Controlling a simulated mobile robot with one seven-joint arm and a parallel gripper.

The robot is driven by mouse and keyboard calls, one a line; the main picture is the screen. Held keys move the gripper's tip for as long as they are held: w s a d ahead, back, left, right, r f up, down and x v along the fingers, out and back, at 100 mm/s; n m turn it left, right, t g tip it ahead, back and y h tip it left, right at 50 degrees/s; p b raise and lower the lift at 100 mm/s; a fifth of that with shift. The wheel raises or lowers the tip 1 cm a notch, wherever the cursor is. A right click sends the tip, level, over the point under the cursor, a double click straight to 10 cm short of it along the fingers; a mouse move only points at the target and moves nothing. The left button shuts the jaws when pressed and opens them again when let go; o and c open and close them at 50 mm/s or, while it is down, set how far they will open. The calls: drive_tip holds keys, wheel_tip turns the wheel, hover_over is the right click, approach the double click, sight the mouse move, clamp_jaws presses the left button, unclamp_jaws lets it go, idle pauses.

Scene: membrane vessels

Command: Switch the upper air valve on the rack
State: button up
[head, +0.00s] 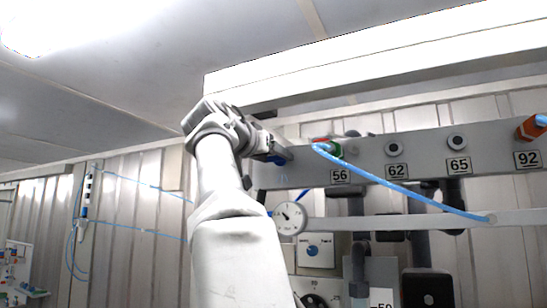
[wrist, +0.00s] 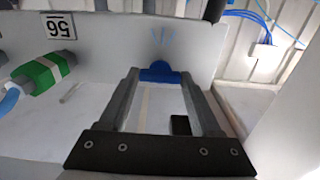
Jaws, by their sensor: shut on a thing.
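The rack's upper grey beam (head: 370,160) carries numbered labels. A small blue valve handle (head: 281,159) sits near the beam's left end, left of label 56. My gripper (head: 273,150) is at this handle, reaching in from the left. In the wrist view, which shows label 56 upside down, the blue handle (wrist: 160,76) lies between my two fingertips. My gripper (wrist: 160,80) is shut on it. Faint blue marks show on the beam just beyond the handle. My arm and gripper hide part of the beam's left end in the head view.
A green-and-white fitting (wrist: 42,74) with a blue hose sits close beside my gripper, near label 56. The blue hose (head: 400,182) runs right across the beam.

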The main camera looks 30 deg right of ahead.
drive_tip(key=o, duration=1.4)
drive_tip(key=shift+a, duration=0.1)
drive_tip(key=b+v, duration=0.4)
drive_tip(key=v, duration=1.3)
drive_tip(key=shift+s, duration=0.15)
